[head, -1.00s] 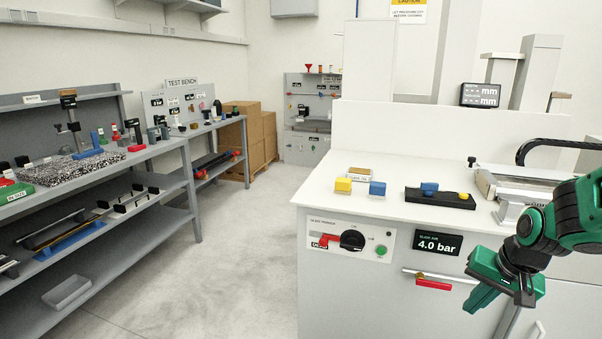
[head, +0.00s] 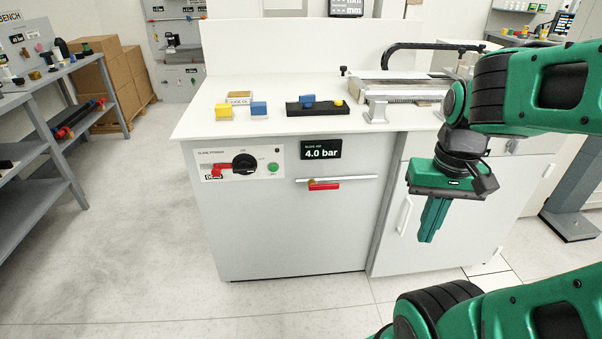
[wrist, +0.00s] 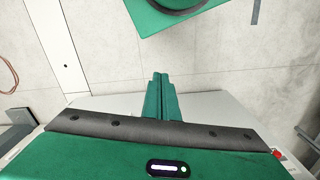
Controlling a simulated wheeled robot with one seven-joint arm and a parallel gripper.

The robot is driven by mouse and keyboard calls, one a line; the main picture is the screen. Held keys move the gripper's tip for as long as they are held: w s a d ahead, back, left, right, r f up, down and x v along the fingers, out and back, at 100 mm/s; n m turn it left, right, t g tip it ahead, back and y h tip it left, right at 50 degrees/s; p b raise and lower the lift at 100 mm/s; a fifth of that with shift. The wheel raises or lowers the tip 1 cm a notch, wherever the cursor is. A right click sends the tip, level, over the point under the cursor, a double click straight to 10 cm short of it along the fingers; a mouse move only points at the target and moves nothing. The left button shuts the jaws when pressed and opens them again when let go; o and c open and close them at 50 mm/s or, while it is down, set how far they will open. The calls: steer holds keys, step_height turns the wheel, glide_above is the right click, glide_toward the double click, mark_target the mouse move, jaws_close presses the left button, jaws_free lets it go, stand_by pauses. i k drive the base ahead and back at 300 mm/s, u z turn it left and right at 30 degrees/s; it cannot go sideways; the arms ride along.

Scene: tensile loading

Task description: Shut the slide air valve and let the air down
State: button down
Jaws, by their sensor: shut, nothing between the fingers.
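The slide air valve has a red lever (head: 324,186) on a thin pipe across the front of the white cabinet (head: 290,235). The lever lies along the pipe, roughly horizontal. Above it a black display (head: 321,149) reads 4.0 bar under "SLIDE AIR". My gripper (head: 428,238) is shut and empty, pointing down in front of the cabinet's right part. It is to the right of the lever and lower, apart from it.
A control panel (head: 240,162) with a black knob, red tag and green button is left of the display. Yellow and blue blocks and a black fixture (head: 317,108) stand on the cabinet top. A cabinet handle (head: 404,215) is beside my gripper. The floor at left is clear.

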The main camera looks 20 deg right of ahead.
mark_target(312, 186)
steer(key=z, duration=0.5)
steer(key=k, duration=1.45)
steer(key=u, duration=0.5)
steer(key=i, duration=1)
steer(key=z, duration=0.05)
